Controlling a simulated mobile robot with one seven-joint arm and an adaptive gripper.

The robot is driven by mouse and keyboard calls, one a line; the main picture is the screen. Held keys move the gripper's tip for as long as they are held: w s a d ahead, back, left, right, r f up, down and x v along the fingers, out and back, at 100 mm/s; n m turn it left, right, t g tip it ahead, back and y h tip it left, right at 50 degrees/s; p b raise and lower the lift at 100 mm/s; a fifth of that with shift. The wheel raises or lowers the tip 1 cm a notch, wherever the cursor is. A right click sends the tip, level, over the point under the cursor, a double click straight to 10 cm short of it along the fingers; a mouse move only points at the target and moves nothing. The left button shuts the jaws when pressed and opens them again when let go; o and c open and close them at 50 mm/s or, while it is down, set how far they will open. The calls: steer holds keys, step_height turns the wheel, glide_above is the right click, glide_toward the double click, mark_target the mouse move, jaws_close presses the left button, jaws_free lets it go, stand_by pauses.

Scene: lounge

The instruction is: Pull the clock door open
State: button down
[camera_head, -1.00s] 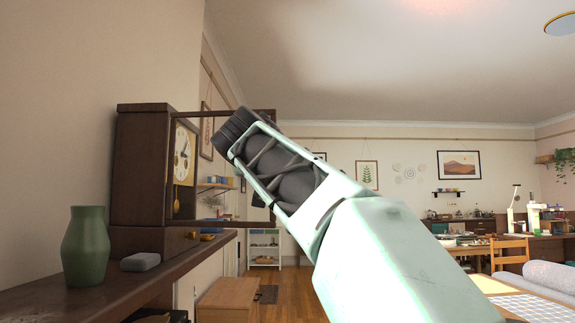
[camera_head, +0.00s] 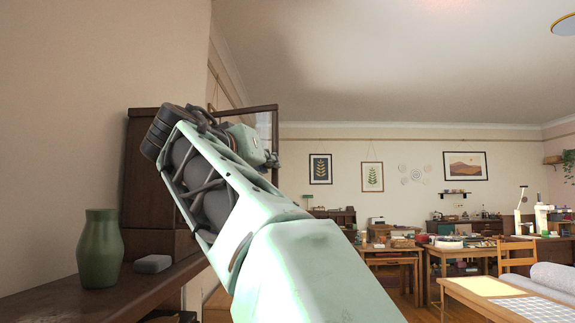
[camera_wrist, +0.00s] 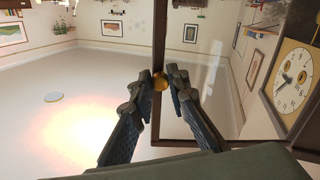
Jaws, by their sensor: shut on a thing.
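The clock (camera_head: 138,160) is a dark wooden case on the shelf at the left in the head view, largely hidden by my arm. Its door (camera_head: 275,122), a thin dark frame with a clear pane, stands out from the case to the right. My gripper (camera_head: 271,158) is at the door's free edge. In the wrist view my gripper (camera_wrist: 160,84) is shut on a round brass knob (camera_wrist: 160,81) on the door frame (camera_wrist: 159,40). The clock's pale dial (camera_wrist: 292,80) shows at the right of that view, uncovered by the door.
A green vase (camera_head: 100,248) and a small grey object (camera_head: 152,264) stand on the dark shelf (camera_head: 75,305) in front of the clock. Tables with many items (camera_head: 390,250) stand far off at the right. The air right of the door is clear.

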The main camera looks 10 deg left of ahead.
steer(key=shift+f, duration=0.15)
steer(key=c, duration=1.8)
jaws_free()
steer(key=shift+c, duration=0.2)
steer(key=s+a, duration=0.1)
steer(key=s, duration=1.1)
steer(key=shift+a, duration=0.3)
